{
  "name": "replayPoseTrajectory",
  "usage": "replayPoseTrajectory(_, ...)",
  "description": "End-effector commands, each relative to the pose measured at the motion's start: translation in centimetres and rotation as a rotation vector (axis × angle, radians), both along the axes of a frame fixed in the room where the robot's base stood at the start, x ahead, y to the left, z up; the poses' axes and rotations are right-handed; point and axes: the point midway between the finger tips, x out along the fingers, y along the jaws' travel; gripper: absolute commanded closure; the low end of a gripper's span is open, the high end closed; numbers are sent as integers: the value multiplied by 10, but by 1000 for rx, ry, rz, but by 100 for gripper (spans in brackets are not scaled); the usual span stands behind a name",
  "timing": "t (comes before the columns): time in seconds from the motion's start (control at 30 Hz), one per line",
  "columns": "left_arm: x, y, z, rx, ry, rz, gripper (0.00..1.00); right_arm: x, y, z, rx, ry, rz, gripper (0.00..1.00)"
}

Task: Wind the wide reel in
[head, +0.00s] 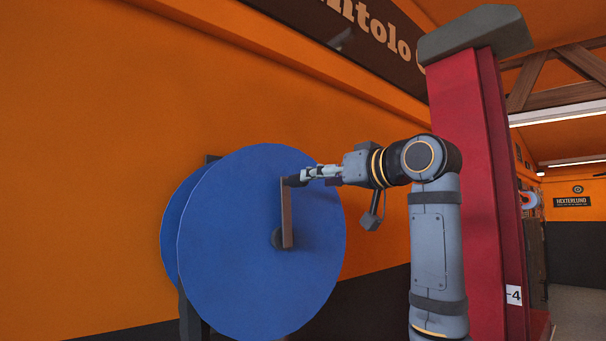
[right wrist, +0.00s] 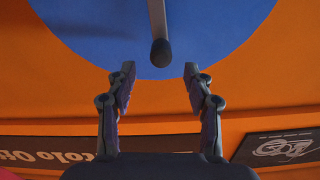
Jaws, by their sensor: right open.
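The wide reel (head: 235,245) is a large blue double disc on a dark stand in front of the orange wall. Its crank arm (head: 287,212) points up from the hub, with a dark handle knob (head: 292,181) at the top end. My right gripper (head: 305,175) is at the knob in the head view. In the right wrist view the gripper (right wrist: 160,75) is open, with the knob (right wrist: 160,53) centred just ahead of the gap between its fingertips. The fingers appear apart from the knob. My left gripper is not in view.
A red lift post (head: 475,130) with a grey top stands right of the reel, close behind my right arm. The orange wall (head: 90,130) is behind the reel, with a dark sign (head: 350,30) high up. A doorway-like open area lies at far right.

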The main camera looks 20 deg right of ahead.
Motion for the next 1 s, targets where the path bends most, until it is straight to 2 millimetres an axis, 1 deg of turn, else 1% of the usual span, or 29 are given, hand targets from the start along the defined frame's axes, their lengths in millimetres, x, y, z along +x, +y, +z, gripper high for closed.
replayPoseTrajectory(0.03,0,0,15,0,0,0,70,12,5,7,1,4,1,48)
replayPoseTrajectory(0.2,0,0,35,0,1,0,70,43,15,6,1,3,0,48)
replayPoseTrajectory(0.3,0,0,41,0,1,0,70,55,20,4,1,1,1,48)
replayPoseTrajectory(0.43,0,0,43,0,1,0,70,62,22,2,0,0,-1,48)
replayPoseTrajectory(0.67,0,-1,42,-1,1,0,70,63,22,0,0,-1,-2,48)
replayPoseTrajectory(0.77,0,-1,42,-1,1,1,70,63,22,0,0,-1,-1,59)
replayPoseTrajectory(1.0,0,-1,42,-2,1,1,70,63,22,0,0,-1,-1,91)
